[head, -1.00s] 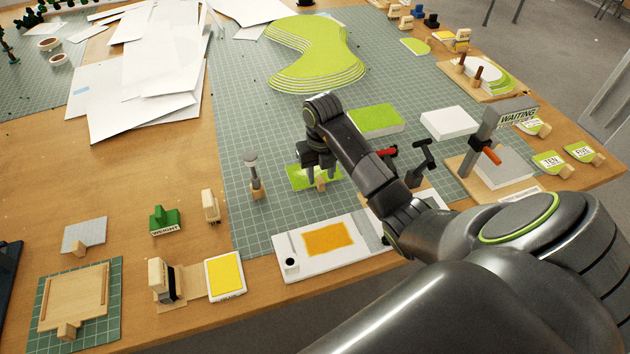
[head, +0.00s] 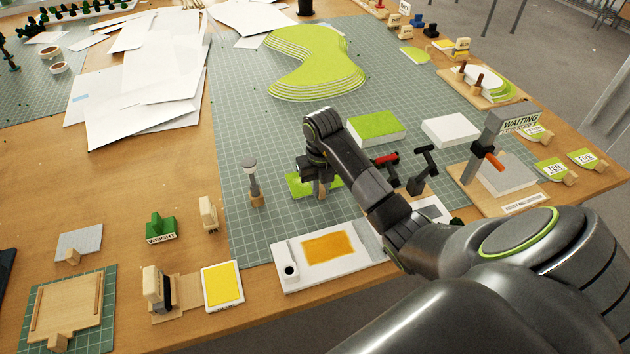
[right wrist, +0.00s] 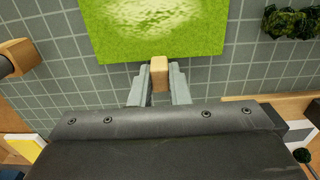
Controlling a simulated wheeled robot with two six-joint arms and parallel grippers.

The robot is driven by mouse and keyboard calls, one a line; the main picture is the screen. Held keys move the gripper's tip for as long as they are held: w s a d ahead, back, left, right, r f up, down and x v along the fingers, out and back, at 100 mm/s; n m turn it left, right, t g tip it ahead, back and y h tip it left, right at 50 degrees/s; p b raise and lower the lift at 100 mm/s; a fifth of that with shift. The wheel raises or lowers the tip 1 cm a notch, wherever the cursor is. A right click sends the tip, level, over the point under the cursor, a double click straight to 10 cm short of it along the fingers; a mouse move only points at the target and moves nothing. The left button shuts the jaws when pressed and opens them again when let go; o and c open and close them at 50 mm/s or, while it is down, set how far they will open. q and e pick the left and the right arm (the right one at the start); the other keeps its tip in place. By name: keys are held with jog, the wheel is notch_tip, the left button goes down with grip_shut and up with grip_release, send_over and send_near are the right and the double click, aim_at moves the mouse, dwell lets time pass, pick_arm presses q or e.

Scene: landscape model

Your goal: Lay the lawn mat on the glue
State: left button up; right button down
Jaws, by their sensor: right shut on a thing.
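The lawn mat (head: 299,186) is a small bright green rectangle with a wooden tab on its near edge. It is on or just above the green cutting mat, partly hidden by my right gripper (head: 322,185). In the right wrist view, my right gripper (right wrist: 159,80) is shut on the wooden tab (right wrist: 159,73), and the mat (right wrist: 150,35) extends beyond the fingertips, with a pale patch on top. The glue (head: 328,246) is an orange patch on a white board (head: 292,257) nearer the front edge. My left gripper is not in view.
A wooden post with a grey top (head: 253,185) stands left of the lawn mat. A green-topped block (head: 376,127) and a white block (head: 450,130) lie behind my arm. A yellow pad (head: 222,285) sits left of the glue board. The terraced green hill (head: 318,65) is farther back.

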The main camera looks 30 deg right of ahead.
jog(key=shift+r+p, duration=0.6)
jog(key=shift+r, duration=0.2)
jog(key=shift+r+p, duration=1.4)
jog(key=shift+r, duration=0.35)
